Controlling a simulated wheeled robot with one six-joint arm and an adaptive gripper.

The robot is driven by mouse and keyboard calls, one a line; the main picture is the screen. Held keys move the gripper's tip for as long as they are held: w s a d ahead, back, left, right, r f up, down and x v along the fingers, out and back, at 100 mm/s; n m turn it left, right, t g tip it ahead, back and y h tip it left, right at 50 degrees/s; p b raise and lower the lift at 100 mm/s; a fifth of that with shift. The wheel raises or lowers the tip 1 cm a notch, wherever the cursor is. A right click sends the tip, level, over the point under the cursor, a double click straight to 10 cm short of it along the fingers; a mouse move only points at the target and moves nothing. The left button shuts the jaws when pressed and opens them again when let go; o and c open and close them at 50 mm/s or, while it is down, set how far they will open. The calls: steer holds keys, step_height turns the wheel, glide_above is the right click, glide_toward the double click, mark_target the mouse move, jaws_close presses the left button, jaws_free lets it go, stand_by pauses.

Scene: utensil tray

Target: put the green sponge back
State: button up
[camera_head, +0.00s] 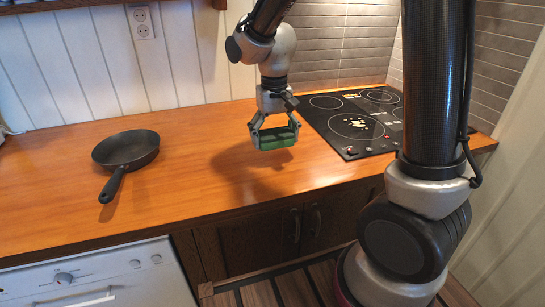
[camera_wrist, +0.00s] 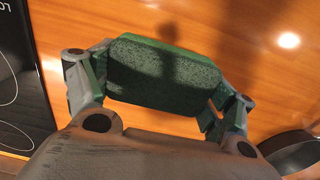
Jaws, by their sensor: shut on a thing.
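The green sponge (camera_head: 275,138) is held between the two fingers of my gripper (camera_head: 274,134), above the wooden countertop. A shadow lies on the wood below and left of it. In the wrist view the sponge (camera_wrist: 165,76) spans the gap between the fingers of my gripper (camera_wrist: 160,100), with its dark rough face and brighter green edge showing. My gripper is shut on the sponge at its two ends. No utensil tray shows in either view.
A black frying pan (camera_head: 126,150) sits on the countertop (camera_head: 200,170) at the left. A white appliance (camera_head: 95,280) stands below the counter's front edge. The wood between pan and cooktop is clear.

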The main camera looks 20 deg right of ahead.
mark_target(275, 160)
steer(key=shift+f, duration=2.9)
steer(key=o, duration=1.1)
steer(key=shift+f, duration=0.15)
steer(key=shift+o, duration=0.2)
step_height(275, 160, up, 12)
steer(key=shift+r, duration=0.2)
steer(key=s+d+r+t, duration=0.2)
steer(key=s+d+r, duration=0.1)
steer(key=s+d, duration=0.4)
steer(key=s+d+r+t, duration=0.2)
steer(key=s+d, duration=0.6)
steer(key=s, duration=0.4)
steer(key=shift+v, duration=0.85)
